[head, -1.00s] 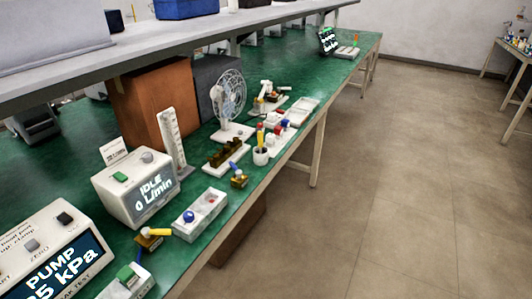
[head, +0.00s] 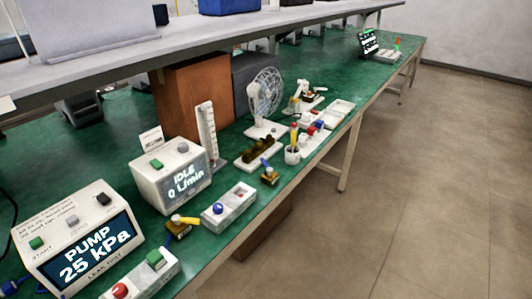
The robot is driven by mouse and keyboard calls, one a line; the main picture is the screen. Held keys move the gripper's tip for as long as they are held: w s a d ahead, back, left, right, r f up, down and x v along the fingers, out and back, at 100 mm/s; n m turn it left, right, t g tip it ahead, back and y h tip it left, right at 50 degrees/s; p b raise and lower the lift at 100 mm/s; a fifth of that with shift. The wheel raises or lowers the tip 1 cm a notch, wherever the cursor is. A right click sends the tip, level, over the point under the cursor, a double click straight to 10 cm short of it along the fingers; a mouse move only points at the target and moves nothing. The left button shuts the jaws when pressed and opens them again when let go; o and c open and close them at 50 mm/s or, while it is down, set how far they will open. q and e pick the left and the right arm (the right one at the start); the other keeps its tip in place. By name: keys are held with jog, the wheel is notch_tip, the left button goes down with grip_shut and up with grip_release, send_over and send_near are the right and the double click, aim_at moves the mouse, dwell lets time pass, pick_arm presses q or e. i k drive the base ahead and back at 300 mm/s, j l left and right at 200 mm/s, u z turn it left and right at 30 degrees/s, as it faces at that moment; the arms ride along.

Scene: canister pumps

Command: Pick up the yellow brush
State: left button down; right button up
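A small white cup (head: 292,155) stands on the green bench near its front edge. A thin upright yellow-handled item (head: 294,139) sticks out of it, with a red tip at its top; it may be the yellow brush, but it is too small to be sure. Another yellow piece (head: 186,221) is a lever on a brass valve (head: 177,229) nearer to me. Neither of my grippers shows in the head view.
The green bench (head: 110,130) carries a pump box (head: 70,228), a flow meter box (head: 165,185), a white switch box (head: 229,207), a fan (head: 264,95) and a brass block (head: 260,150). A grey shelf (head: 100,62) overhangs the back. The floor (head: 400,190) at right is clear.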

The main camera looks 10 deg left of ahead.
aim_at(294, 134)
jog(key=i+l, duration=1.35)
jog(key=l, duration=0.2)
jog(key=i+l+u, duration=0.4)
jog(key=l+u, duration=0.15)
